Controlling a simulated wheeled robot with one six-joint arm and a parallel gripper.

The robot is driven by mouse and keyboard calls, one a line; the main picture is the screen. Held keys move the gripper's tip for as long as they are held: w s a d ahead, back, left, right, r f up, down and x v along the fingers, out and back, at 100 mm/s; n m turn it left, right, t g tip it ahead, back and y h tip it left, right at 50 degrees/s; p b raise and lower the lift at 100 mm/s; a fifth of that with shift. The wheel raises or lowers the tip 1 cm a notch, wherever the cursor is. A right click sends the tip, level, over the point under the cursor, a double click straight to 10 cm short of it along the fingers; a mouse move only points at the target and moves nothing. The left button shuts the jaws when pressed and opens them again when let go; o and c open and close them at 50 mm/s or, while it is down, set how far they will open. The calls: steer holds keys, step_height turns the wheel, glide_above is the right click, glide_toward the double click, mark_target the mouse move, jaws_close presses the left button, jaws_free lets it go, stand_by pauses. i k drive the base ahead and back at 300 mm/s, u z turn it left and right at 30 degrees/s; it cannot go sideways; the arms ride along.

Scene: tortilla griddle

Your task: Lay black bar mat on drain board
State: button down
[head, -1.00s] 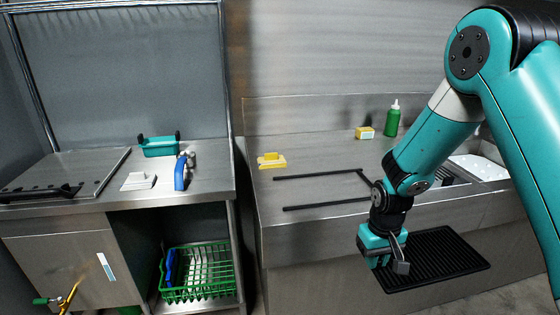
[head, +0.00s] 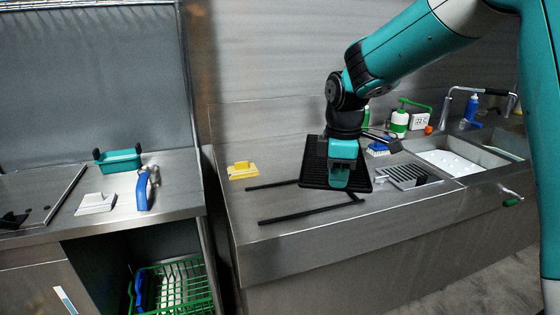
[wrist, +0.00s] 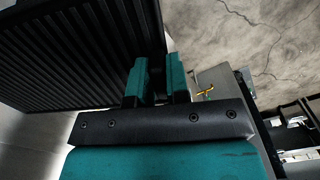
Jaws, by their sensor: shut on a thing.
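The black ribbed bar mat (head: 314,165) is held in my gripper (head: 338,182), which is shut on it. In the head view the mat hangs over the right part of the drain board, partly hidden behind the gripper. In the wrist view the mat (wrist: 70,55) fills the upper left, with its edge between the teal fingers (wrist: 157,82). The steel drain board (head: 290,230) carries black strips (head: 310,214) that mark out a corner or frame, just left of and below the mat. I cannot tell the mat's exact height above the board.
A yellow block (head: 242,171) sits at the drain board's back left. A separate counter (head: 170,205) stands left, across a gap.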

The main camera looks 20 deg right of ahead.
mark_target(285, 160)
steer(key=z, duration=0.05)
steer(key=i, duration=1.25)
